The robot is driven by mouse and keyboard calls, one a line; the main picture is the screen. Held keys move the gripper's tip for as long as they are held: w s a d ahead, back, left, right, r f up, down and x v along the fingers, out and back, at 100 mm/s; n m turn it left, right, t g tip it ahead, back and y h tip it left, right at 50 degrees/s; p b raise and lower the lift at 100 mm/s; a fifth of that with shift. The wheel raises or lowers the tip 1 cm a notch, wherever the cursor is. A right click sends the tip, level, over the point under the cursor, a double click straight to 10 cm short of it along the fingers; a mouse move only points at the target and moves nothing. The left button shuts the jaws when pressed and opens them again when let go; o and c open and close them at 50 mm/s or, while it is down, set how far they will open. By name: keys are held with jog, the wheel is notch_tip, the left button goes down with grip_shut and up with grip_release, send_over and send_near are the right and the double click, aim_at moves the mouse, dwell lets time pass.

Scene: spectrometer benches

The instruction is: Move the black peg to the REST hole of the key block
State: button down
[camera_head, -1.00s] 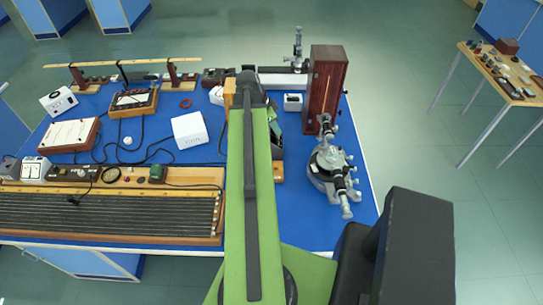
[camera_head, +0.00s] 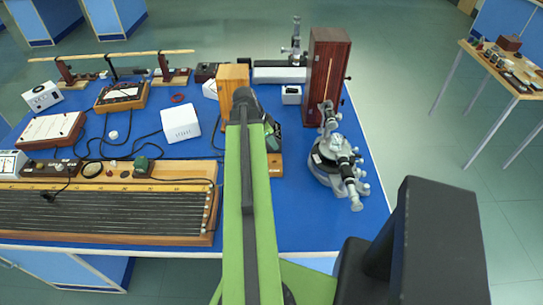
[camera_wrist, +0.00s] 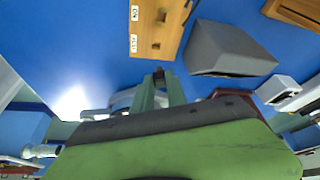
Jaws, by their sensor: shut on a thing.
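My gripper (camera_wrist: 157,88) is shut on the black peg (camera_wrist: 158,74), a small dark piece between its fingertips in the wrist view. The wooden key block (camera_wrist: 146,28) is at the top of that view, beyond the fingertips and apart from them. It has two small white labels with a dark hole beside each. The nearer label (camera_wrist: 137,43) seems to read REST, with its hole (camera_wrist: 156,45) to its right. In the head view my arm hides the gripper and peg. Part of a wooden base (camera_head: 276,166) shows right of the arm; I cannot tell whether it is the key block.
A grey box (camera_wrist: 230,50) stands right of the key block in the wrist view. In the head view, a wooden box (camera_head: 232,78) stands behind my arm, a tall dark cabinet (camera_head: 326,75) and a grey spectrometer (camera_head: 340,165) to its right. Bare blue bench (camera_head: 290,215) lies in front.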

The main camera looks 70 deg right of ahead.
jog(key=shift+f, duration=0.75)
jog(key=shift+b, duration=0.3)
jog(key=shift+f+b, duration=3.25)
jog(key=shift+f, duration=0.05)
jog(key=c, duration=1.3)
grip_release()
jog(key=shift+o, duration=0.2)
jog(key=p+v, duration=1.6)
jog(key=v, duration=0.1)
jog(key=shift+r, duration=0.3)
